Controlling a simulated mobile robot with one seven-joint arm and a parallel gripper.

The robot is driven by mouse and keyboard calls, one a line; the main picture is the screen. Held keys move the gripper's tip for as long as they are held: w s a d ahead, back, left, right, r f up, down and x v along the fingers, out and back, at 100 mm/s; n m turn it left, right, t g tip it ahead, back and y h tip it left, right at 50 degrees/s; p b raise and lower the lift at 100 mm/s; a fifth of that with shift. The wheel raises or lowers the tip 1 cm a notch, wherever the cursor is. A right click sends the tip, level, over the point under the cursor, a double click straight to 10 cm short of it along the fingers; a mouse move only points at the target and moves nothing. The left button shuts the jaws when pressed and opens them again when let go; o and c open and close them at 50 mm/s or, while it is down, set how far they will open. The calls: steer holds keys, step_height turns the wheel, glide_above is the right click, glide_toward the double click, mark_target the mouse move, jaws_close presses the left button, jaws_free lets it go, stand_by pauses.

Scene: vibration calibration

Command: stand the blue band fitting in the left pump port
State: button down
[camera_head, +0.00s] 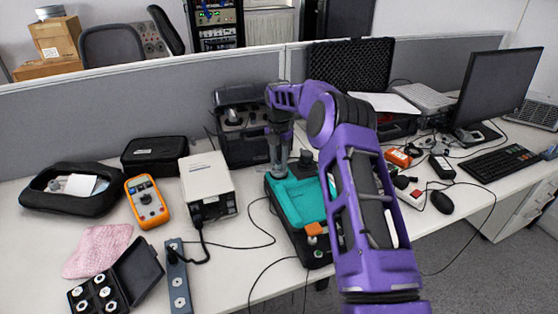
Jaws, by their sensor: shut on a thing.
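The pump (297,203) is a teal-topped unit with a dark base, standing in the middle of the desk. My gripper (278,158) is over the pump's far left end, pointing down. It is shut on a small grey fitting (278,170), upright and close to the pump top. A blue band cannot be made out at this size. Whether the fitting's lower end is inside the left port or just above it, I cannot tell. A dark cylindrical piece (307,158) stands to its right at the pump's far end. My purple arm hides the pump's right side.
A beige box instrument (208,185) and an orange multimeter (147,202) stand to the left. A black open case (240,140) is behind the pump. Front left are a case of fittings (105,293) and a grey strip (178,285). Cables cross the desk near the pump.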

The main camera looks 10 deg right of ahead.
steer(key=shift+f, duration=0.1)
steer(key=shift+c, duration=2.3)
jaws_free()
